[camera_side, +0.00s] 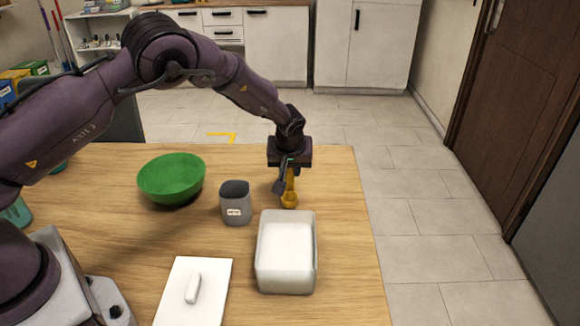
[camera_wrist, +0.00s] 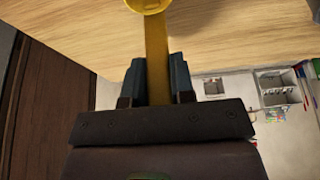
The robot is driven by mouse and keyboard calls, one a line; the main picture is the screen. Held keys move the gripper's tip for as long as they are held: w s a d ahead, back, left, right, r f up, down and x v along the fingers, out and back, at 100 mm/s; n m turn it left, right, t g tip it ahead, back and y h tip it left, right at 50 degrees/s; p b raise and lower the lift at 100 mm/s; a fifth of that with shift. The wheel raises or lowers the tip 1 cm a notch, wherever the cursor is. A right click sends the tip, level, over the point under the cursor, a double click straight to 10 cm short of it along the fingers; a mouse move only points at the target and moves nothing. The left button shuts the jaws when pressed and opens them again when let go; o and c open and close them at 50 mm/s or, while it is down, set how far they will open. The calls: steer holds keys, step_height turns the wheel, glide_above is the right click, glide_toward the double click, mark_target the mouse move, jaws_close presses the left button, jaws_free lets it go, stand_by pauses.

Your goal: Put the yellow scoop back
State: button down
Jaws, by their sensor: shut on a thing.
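My gripper (camera_side: 287,179) is shut on the handle of the yellow scoop (camera_side: 289,200). The scoop hangs with its bowl end down, right of the grey cup and behind the white bin; I cannot tell whether it touches the table. In the wrist view the scoop's yellow handle (camera_wrist: 156,50) runs between the two fingers of my gripper (camera_wrist: 158,75), and its bowl is cut off at the top edge. A grey cup (camera_side: 236,207) with a small white label stands left of my gripper. A white rectangular bin (camera_side: 287,282) stands in front, with pale contents inside.
A green bowl (camera_side: 171,180) sits left of the grey cup. A white lid with a handle (camera_side: 207,306) lies flat at the front. The wooden table (camera_side: 345,235) is bare along its right side, where its edge drops to the floor.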

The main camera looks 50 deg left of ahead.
steer(key=shift+f, duration=0.15)
steer(key=c, duration=1)
jaws_free()
